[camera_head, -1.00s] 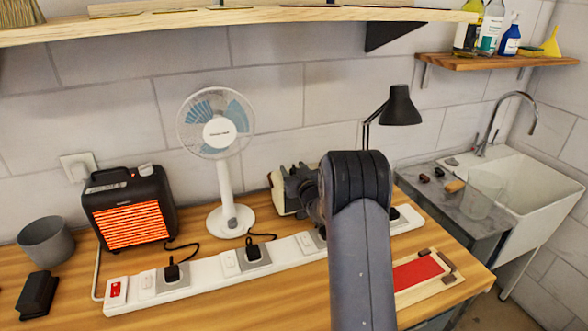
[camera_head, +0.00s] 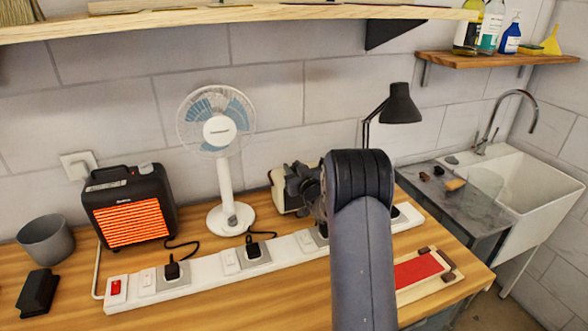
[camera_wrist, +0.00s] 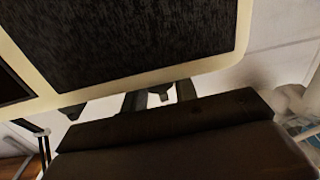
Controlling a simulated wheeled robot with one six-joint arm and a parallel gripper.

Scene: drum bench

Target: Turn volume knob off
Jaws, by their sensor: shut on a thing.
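A cream radio (camera_head: 279,197) stands on the bench, mostly hidden behind my arm in the head view. In the wrist view the radio's cream frame (camera_wrist: 215,72) and dark speaker cloth (camera_wrist: 140,40) fill the top. A small dark knob (camera_wrist: 73,112) sticks out below the frame at left. My gripper (camera_wrist: 160,97) is at the radio's lower edge, with two dark fingers shut on what looks like the volume knob. That knob is mostly hidden between the fingers, and its setting cannot be read.
A white power strip (camera_head: 200,273) runs along the bench in front of the radio. A white fan (camera_head: 224,180) and a glowing heater (camera_head: 130,210) stand to the left. A black lamp (camera_head: 400,105) stands behind at right. A red-topped board (camera_head: 418,268) lies at right.

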